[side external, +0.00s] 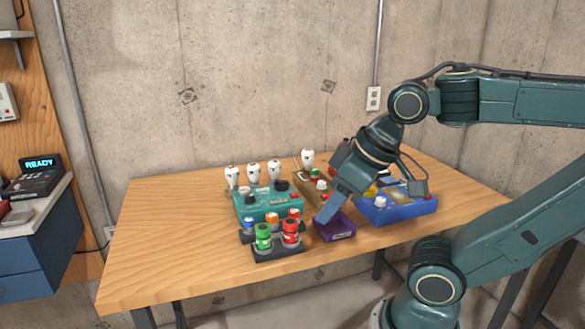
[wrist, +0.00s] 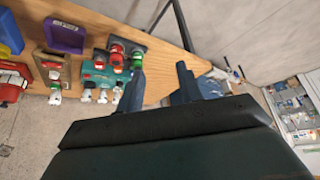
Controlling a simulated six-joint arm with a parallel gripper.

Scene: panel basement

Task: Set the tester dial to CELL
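The tester seems to be the teal box (side external: 262,212) on the wooden table, left of my gripper in the side view. Dark round knobs sit on its top, one of them a black dial (side external: 282,186). Its lettering and pointer setting are too small to read. The teal box also shows in the wrist view (wrist: 97,72), left of the fingers. My gripper (wrist: 160,82) is open, with nothing visible between its fingers. In the side view my gripper (side external: 325,214) points down near the purple tray, apart from the tester; its fingertips are hard to separate there.
A dark rack with red and green cylinders (side external: 263,237) stands in front of the tester. White bulb-like pieces (side external: 253,172) stand behind it. A purple tray (side external: 338,230) and a blue bin (side external: 400,211) lie to the right. The table's left part (side external: 165,240) is clear.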

